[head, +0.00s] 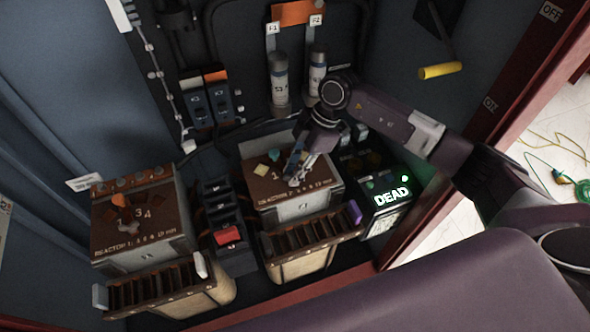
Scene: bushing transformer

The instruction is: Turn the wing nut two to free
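The right reactor box (318,206) has a brown top with a numeral 1 and a printed label. A yellow piece (261,170) and a teal piece (275,155) sit on that top, left of my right gripper. My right gripper (296,178) points down onto the top, right of the numeral 1. Its fingers cover the spot there, so wing nut two and its numeral cannot be made out. I cannot tell whether the fingers are closed on it. My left gripper is not in view.
The left reactor box (180,222) is marked 3 and 4, with orange-brown pieces (125,208) on top. Slotted bins (307,262) stand in front of both boxes. A black unit with a red part (227,235) stands between them. A lit DEAD display (391,196) is at right.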

